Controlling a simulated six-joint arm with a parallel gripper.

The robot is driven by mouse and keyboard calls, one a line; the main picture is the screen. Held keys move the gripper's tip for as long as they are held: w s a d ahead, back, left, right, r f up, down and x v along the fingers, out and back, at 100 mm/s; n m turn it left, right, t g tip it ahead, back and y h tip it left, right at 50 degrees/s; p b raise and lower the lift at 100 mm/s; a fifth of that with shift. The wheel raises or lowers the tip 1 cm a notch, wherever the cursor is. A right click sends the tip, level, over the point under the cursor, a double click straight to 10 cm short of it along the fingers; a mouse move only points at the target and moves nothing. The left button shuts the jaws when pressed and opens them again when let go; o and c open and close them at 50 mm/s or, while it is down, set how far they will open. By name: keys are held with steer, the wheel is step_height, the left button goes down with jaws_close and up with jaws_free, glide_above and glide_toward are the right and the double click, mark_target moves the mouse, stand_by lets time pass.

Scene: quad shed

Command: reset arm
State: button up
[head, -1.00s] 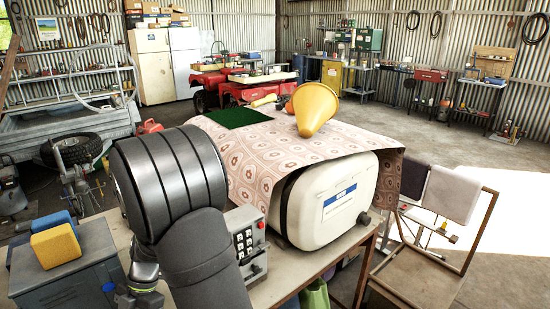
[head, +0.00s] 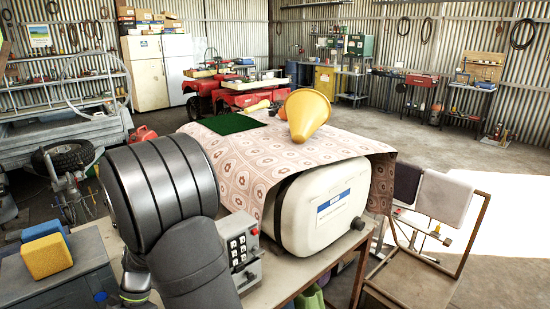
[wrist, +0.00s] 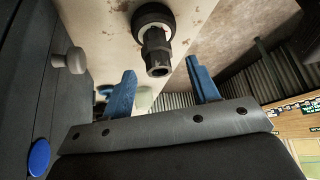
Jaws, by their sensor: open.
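My gripper (wrist: 163,93) is open in the wrist view, its two blue fingers apart with nothing held between them. A dark knob or fitting (wrist: 157,50) on a pale surface shows just beyond the fingers; I cannot tell how far away it is. In the head view my dark arm fills the lower left foreground, and the gripper itself is not visible there. Behind my arm, a white tank (head: 322,205) lies on the bench with a patterned cloth (head: 245,155) draped over it.
A yellow funnel (head: 308,115) and a green mat (head: 230,123) rest on the cloth. A grey control box (head: 242,250) with buttons stands beside my arm. A yellow sponge (head: 47,256) sits on a grey box at left. A wooden-framed chair (head: 425,275) stands at right; open floor lies beyond.

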steer(key=shift+x, duration=1.1)
steer(key=r, duration=0.4)
steer(key=shift+w+d+r, duration=0.2)
steer(key=shift+r, duration=0.15)
steer(key=w+d+r, duration=0.6)
steer(key=d+r, duration=0.4)
steer(key=r, duration=0.2)
steer(key=w+a+m+t+y, duration=0.2)
steer(key=w+a+m+t, duration=0.1)
steer(key=w+a+m, duration=0.4)
steer(key=w+a+m+t+y, duration=0.2)
steer(key=w+a+m, duration=0.6)
steer(key=w+a, duration=0.5)
steer(key=w+t, duration=0.1)
steer(key=w, duration=0.5)
steer(key=shift+w+a+f+m, duration=0.25)
steer(key=shift+m, duration=0.05)
steer(key=shift+s+d, duration=0.1)
